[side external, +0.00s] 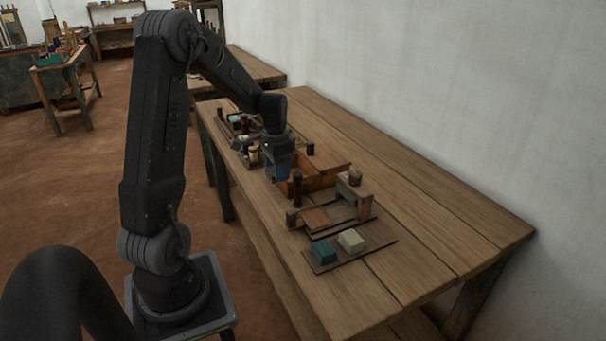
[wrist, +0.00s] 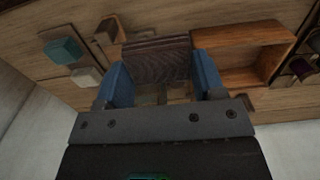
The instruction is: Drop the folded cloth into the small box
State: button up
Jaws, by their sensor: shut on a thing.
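My gripper (wrist: 162,82) is shut on a dark brown, finely lined piece (wrist: 160,62), which I take to be the folded cloth. It fills the space between the blue fingers in the wrist view. In the side external view, my gripper (side external: 279,172) is above the table at the near-left side of an open orange-brown wooden box (side external: 322,178). The box (wrist: 264,33) shows just right of the held piece in the wrist view.
A flat board (side external: 372,248) at the near end holds a teal block (side external: 323,252) and a cream block (side external: 351,240). A dark upright spool (side external: 298,188) and a wooden stand (side external: 350,199) are close to the box. The table's wall side (side external: 430,225) is clear.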

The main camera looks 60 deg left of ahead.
jog(key=w+a, duration=1.1)
jog(key=shift+f, duration=3.2)
jog(key=o, duration=1)
jog(key=shift+o, duration=0.2)
notch_tip(320, 180, up, 14)
